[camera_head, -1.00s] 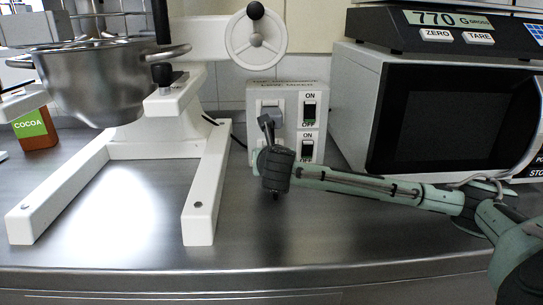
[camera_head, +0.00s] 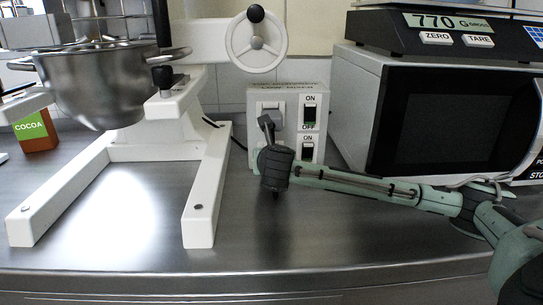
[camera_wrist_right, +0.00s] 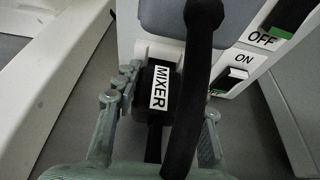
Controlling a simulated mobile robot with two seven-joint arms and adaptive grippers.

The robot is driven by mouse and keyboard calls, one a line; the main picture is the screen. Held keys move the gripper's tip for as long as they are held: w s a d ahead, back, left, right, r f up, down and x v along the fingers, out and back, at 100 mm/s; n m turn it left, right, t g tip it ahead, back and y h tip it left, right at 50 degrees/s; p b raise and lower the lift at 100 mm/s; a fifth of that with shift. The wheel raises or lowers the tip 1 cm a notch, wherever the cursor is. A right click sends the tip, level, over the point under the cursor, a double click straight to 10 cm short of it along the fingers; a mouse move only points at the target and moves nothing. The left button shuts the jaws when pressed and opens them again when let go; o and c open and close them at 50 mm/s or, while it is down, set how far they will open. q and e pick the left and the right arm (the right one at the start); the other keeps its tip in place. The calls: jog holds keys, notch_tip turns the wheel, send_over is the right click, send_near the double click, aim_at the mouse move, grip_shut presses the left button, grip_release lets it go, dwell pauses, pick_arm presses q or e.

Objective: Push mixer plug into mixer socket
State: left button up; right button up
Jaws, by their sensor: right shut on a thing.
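The mixer plug (camera_wrist_right: 159,88) is black with a white MIXER label. In the right wrist view it sits between the two green fingers of my right gripper (camera_wrist_right: 166,105), which is shut on it. A thick black cable (camera_wrist_right: 196,75) crosses in front of it. In the head view my right gripper (camera_head: 268,128) is at the left front of the white switch box (camera_head: 287,92). The plug faces the box's lower left, where the gripper and plug hide the socket. I cannot tell whether the plug touches or enters it. My left gripper is not in view.
The white stand mixer (camera_head: 206,185) with a steel bowl (camera_head: 100,82) stands left of the box. A microwave (camera_head: 440,120) with a scale (camera_head: 450,35) on top stands right. The metal counter (camera_head: 330,235) in front is clear. A cocoa box (camera_head: 38,140) is far left.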

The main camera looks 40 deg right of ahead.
jog(key=shift+w+d+r, duration=0.1)
jog(key=shift+w+r, duration=0.05)
jog(key=shift+w, duration=0.05)
jog(key=o, duration=1)
jog(key=shift+o, duration=0.2)
jog(key=v, duration=1.2)
jog(key=shift+w+d, duration=0.1)
jog(key=x, duration=1.2)
jog(key=shift+s+a, duration=0.2)
jog(key=shift+s, duration=0.05)
